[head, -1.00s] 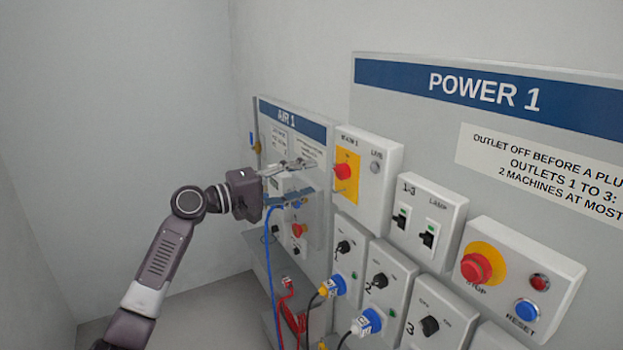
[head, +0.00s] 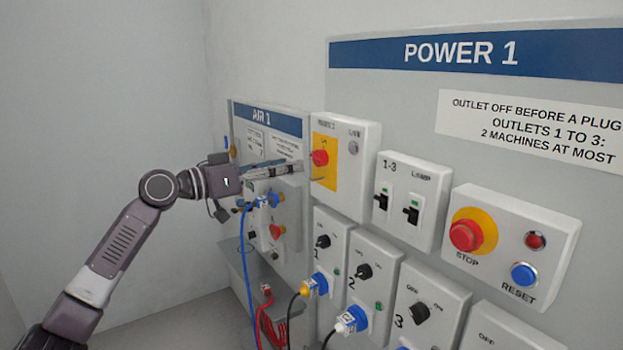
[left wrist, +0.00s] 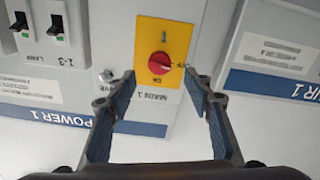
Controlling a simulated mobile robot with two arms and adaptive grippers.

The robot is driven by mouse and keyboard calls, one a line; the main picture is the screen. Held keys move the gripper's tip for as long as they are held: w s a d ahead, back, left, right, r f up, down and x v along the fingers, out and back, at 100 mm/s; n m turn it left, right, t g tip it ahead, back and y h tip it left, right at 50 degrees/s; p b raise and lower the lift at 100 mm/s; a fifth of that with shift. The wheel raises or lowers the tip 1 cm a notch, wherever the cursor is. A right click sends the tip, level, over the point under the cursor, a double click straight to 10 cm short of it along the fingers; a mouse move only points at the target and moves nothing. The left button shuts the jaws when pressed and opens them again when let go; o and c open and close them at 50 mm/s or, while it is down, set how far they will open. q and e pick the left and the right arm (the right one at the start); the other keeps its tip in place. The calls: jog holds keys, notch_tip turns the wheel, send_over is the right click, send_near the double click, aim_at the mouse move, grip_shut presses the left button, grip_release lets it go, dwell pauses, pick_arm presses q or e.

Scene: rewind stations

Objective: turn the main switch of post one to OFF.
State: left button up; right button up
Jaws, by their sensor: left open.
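The main switch is a red knob (head: 319,158) on a yellow plate (head: 325,178), on a light box at the left end of the POWER 1 board. In the left wrist view the red knob (left wrist: 160,63) shows upside down, with MAIN 1 lettering beside its plate. My left gripper (head: 298,168) is in front of the box, its fingers pointing at the knob. In the left wrist view the left gripper (left wrist: 160,85) is open, one finger on each side of the knob, with nothing between the pads. Whether they touch the box is unclear. My right gripper is out of view.
Right of the box are the 1-3 and LAMP breakers (head: 404,205) and the STOP button (head: 466,235). Below are several outlets with black knobs and plugs (head: 313,285). The AIR 1 board (head: 268,120) with a blue hose (head: 247,270) stands left, behind my gripper.

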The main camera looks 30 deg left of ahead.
aim_at(314, 160)
pick_arm(q)
jog(key=shift+m, duration=0.5)
jog(key=p+x, duration=0.4)
jog(key=x, duration=0.3)
jog(key=shift+r+p, duration=0.15)
jog(key=shift+p, duration=0.15)
jog(key=shift+w+d+f, duration=0.2)
jog(key=shift+w, duration=0.2)
jog(key=c, duration=1.1)
jog(key=shift+n, duration=0.7)
jog(key=shift+c, duration=0.2)
